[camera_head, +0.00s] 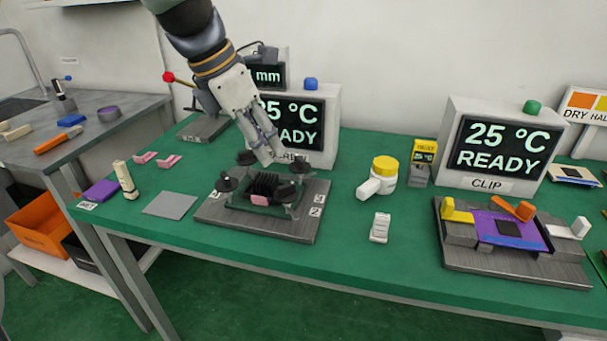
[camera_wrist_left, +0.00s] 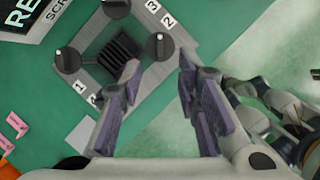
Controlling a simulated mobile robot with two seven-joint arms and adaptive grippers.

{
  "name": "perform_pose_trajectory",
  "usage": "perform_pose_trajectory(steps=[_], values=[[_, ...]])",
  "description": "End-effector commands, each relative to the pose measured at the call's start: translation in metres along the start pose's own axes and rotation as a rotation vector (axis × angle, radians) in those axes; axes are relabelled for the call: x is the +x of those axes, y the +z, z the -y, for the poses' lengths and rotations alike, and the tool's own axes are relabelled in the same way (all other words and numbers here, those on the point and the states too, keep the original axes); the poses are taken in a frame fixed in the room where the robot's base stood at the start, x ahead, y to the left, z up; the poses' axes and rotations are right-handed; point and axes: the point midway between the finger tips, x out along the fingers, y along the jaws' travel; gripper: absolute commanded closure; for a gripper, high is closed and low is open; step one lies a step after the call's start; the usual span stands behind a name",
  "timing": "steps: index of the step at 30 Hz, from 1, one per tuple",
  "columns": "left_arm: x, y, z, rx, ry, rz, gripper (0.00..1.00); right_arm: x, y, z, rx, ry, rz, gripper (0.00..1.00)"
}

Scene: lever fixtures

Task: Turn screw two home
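The screw fixture is a grey plate (camera_head: 213,213) on the green bench, with a dark knob at each corner and a black ribbed block (camera_head: 263,185) in the middle. The number 2 is printed beside the front right knob (camera_head: 291,194), which also shows in the left wrist view (camera_wrist_left: 158,46). My left gripper (camera_head: 272,156) points down above the fixture, near the back right knob (camera_head: 300,166) in the head view. In the left wrist view its fingers (camera_wrist_left: 158,70) are apart and empty, with the front right knob beyond the gap. One finger hides the front left knob there.
A display box (camera_head: 328,105) stands close behind the fixture. A clip fixture (camera_head: 515,265) is farther right. A grey pad (camera_head: 170,204) lies to the left.

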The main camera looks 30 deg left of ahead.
Motion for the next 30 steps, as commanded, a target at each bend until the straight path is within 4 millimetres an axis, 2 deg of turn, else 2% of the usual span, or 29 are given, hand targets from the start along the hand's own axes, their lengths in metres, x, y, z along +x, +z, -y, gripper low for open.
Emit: perform_pose_trajectory(steps=[1, 6, 12, 16, 22, 23, 24, 27, 30], values=[[0.015, -0.002, 0.001, 0.0, -0.006, -0.007, 0.7, 0.001, 0.001, 0.0, 0.0, 0.0, 0.003, 0.72], [0.059, -0.002, 0.001, 0.0, -0.004, -0.007, 0.7, 0.001, 0.001, 0.0, 0.0, 0.0, 0.004, 0.72], [0.093, -0.002, 0.001, 0.003, -0.002, -0.004, 0.7, 0.0, 0.0, 0.0, 0.0, 0.0, -0.001, 0.72], [0.1, -0.002, 0.0, 0.004, 0.001, -0.004, 0.7, -0.001, -0.001, 0.0, 0.0, 0.0, -0.003, 0.72], [0.101, -0.002, 0.0, 0.005, 0.0, -0.004, 0.7, -0.001, -0.001, 0.0, 0.0, 0.0, -0.002, 0.72], [0.101, -0.002, 0.0, 0.005, 0.0, -0.004, 0.72, -0.001, -0.001, 0.0, 0.0, 0.0, -0.002, 0.72], [0.101, -0.002, 0.0, 0.005, 0.0, -0.004, 0.81, -0.001, -0.001, 0.0, 0.0, 0.0, -0.002, 0.72], [0.101, -0.002, 0.0, 0.005, 0.0, -0.004, 1.0, 0.0, -0.001, 0.0, 0.0, 0.0, -0.002, 0.72], [0.101, -0.002, 0.0, 0.005, 0.0, -0.004, 1.0, 0.0, -0.001, 0.0, 0.0, 0.0, -0.002, 0.72]])
